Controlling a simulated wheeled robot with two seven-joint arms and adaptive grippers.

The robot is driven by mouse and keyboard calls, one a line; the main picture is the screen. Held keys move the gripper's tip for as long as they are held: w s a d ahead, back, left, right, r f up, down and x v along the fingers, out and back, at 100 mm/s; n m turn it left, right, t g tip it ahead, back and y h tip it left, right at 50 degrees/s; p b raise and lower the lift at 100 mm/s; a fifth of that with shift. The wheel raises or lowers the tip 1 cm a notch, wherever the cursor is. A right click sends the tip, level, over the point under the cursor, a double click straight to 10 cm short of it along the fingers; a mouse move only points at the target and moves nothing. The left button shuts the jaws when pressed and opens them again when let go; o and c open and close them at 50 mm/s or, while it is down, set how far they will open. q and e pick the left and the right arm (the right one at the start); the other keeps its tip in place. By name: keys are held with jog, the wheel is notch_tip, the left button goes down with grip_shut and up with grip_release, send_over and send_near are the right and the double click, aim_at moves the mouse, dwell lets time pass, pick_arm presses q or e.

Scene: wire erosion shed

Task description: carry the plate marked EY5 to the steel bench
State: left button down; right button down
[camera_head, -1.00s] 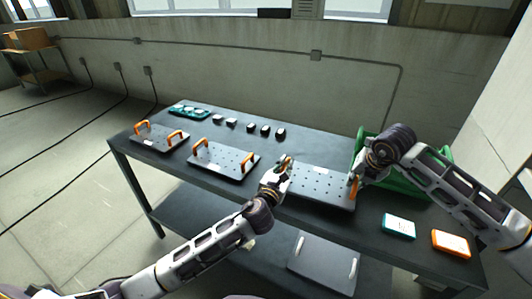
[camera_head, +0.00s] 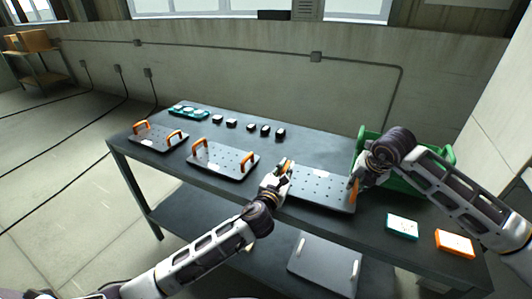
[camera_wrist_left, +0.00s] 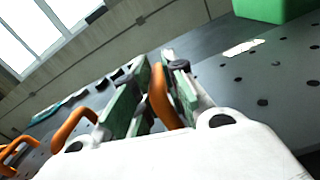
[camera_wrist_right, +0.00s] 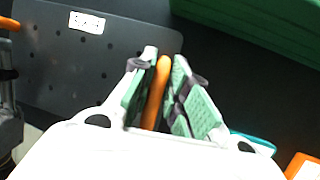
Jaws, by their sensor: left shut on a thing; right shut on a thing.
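A dark perforated plate (camera_head: 320,190) with orange handles is at the right part of the dark table (camera_head: 240,124). Its white label (camera_wrist_right: 87,22) shows in the right wrist view, blurred and hard to read. My left gripper (camera_head: 284,172) is shut on the plate's left orange handle (camera_wrist_left: 162,95). My right gripper (camera_head: 356,183) is shut on its right orange handle (camera_wrist_right: 156,92). The plate looks level; I cannot tell whether it touches the tabletop. I cannot identify the steel bench with certainty.
Two similar plates (camera_head: 222,162) (camera_head: 158,137) stand to the left. Several small black blocks (camera_head: 265,130) and a teal tray (camera_head: 188,111) lie behind. A green bin (camera_head: 442,160) is behind my right arm. A teal box (camera_head: 402,226) and orange box (camera_head: 455,243) lie right. Another plate (camera_head: 325,265) is below.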

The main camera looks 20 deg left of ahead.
pick_arm(q)
jog(key=shift+a+f+b, duration=0.2)
jog(key=shift+f+b, duration=0.1)
jog(key=shift+f, duration=0.15)
pick_arm(e)
jog(key=shift+w+d, duration=0.25)
pick_arm(q)
jog(key=c, duration=1.5)
grip_release()
jog(key=shift+d, duration=0.1)
pick_arm(e)
jog(key=c, duration=1.4)
grip_release()
jog(key=shift+s, duration=0.2)
pick_arm(q)
jog(key=shift+o, duration=0.3)
pick_arm(e)
jog(key=shift+f, duration=0.1)
pick_arm(q)
jog(key=shift+r, duration=0.1)
pick_arm(e)
jog(key=shift+a+f, duration=0.1)
jog(key=shift+a, duration=0.05)
pick_arm(q)
jog(key=shift+s, duration=0.1)
